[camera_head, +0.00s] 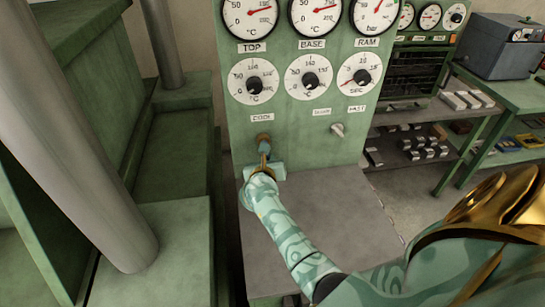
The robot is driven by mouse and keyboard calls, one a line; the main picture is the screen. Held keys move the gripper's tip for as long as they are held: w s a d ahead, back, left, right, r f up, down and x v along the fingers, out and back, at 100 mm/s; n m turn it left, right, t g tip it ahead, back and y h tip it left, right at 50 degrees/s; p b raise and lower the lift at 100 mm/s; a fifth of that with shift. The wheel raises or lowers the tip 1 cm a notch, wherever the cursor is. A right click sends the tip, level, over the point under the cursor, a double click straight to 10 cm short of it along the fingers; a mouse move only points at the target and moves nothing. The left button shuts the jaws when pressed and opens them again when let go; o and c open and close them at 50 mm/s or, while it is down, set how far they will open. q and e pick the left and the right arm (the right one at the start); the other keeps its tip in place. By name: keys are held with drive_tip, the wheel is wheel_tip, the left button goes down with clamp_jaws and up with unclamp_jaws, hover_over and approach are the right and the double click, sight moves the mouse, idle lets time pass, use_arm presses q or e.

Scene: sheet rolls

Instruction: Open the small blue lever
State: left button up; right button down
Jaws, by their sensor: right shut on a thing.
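The small blue lever (263,140) sticks out low on the left side of the green control panel, under a small label. Its colour is hard to make out at this size. My right gripper (264,163) reaches it from below, with the arm coming in from the lower right. The gripper is shut on the lever, and its fingers and wrist hide most of the lever's lower part. My left gripper is not in view.
The green panel (300,105) carries several gauges and black knobs. A small light switch (338,130) sits right of the lever. A grey ledge (345,200) spreads below. A thick metal column (70,140) stands at left. Shelves and a green table (520,95) stand at right.

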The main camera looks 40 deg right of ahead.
drive_tip(key=shift+w+a+m+t+y, duration=0.25)
drive_tip(key=shift+a+m+y, duration=0.25)
drive_tip(key=shift+m, duration=0.3)
drive_tip(key=shift+f+p, duration=0.1)
drive_tip(key=shift+p, duration=0.2)
drive_tip(key=c, duration=1.5)
unclamp_jaws()
drive_tip(key=shift+o, duration=0.2)
drive_tip(key=shift+a, duration=0.15)
